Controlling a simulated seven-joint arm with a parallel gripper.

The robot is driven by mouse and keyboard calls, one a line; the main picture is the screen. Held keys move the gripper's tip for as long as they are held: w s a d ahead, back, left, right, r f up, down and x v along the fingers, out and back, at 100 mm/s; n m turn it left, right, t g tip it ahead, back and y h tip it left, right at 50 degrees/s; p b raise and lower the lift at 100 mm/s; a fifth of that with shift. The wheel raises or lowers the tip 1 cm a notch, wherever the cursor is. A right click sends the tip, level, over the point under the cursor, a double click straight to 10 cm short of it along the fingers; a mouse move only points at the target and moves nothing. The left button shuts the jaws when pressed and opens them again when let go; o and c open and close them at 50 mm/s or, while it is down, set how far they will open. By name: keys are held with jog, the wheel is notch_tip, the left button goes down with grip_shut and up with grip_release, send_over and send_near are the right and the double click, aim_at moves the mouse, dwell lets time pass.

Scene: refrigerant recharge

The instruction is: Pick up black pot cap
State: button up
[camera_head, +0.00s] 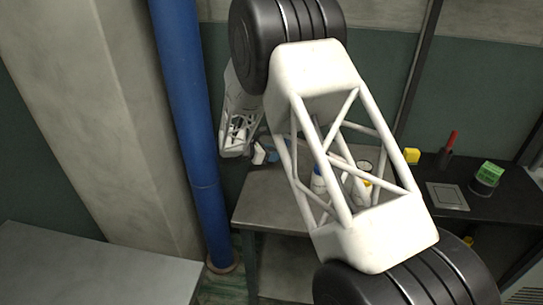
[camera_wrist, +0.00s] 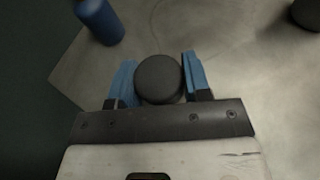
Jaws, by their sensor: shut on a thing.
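The black pot cap (camera_wrist: 158,79) is a round dark disc in the wrist view. It sits between the two blue fingers of my gripper (camera_wrist: 157,64), which are closed on its sides. In the head view my gripper (camera_head: 268,155) is small, near the left back edge of the grey table. The cap cannot be made out there. Its underside is hidden in the wrist view, so I cannot tell whether it touches the surface below.
A blue cylinder (camera_wrist: 100,20) stands at the upper left of the wrist view, and a dark round thing (camera_wrist: 306,13) at the upper right. In the head view my arm partly hides the table (camera_head: 265,205). A yellow block (camera_head: 411,156) and green item (camera_head: 488,170) stand right.

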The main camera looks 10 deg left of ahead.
jog(key=shift+r, duration=0.5)
jog(key=shift+s+d+r, duration=0.1)
jog(key=shift+s+r, duration=0.2)
jog(key=shift+r, duration=0.5)
jog(key=s+d, duration=0.2)
jog(key=s, duration=0.2)
jog(key=s+d+r, duration=0.1)
jog(key=s, duration=0.4)
jog(key=s+d, duration=0.2)
jog(key=s, duration=0.3)
jog(key=shift+s+d+r, duration=0.15)
jog(key=shift+d, duration=0.2)
